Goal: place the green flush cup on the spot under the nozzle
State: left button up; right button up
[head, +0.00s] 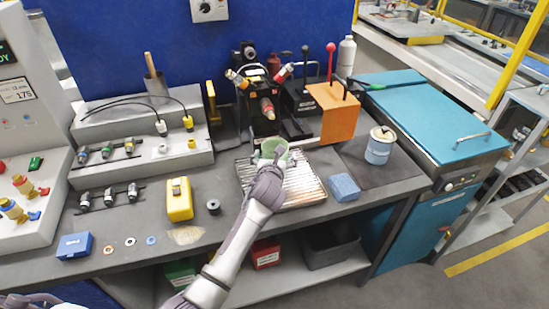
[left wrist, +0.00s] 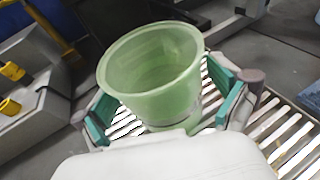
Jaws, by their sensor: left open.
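The green flush cup (head: 273,149) is upright over the slatted metal tray (head: 305,190), just below and in front of the nozzle (head: 267,108). It appears to stand on the slats; its base is partly hidden. In the left wrist view the open-topped, empty-looking cup (left wrist: 155,75) sits between the teal finger pads of my left gripper (left wrist: 160,100). The fingers are open, one on each side of the cup. In the head view my left gripper (head: 268,168) covers the cup's near side. The marked spot cannot be made out. My right gripper is out of view.
A blue sponge-like block (head: 343,187) lies right of the tray. A lidded blue-white jar (head: 380,145) stands further right. An orange box (head: 333,112) with levers is behind.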

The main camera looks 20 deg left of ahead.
pick_arm(q)
jog(key=v, duration=1.2)
jog(key=shift+r, duration=0.15)
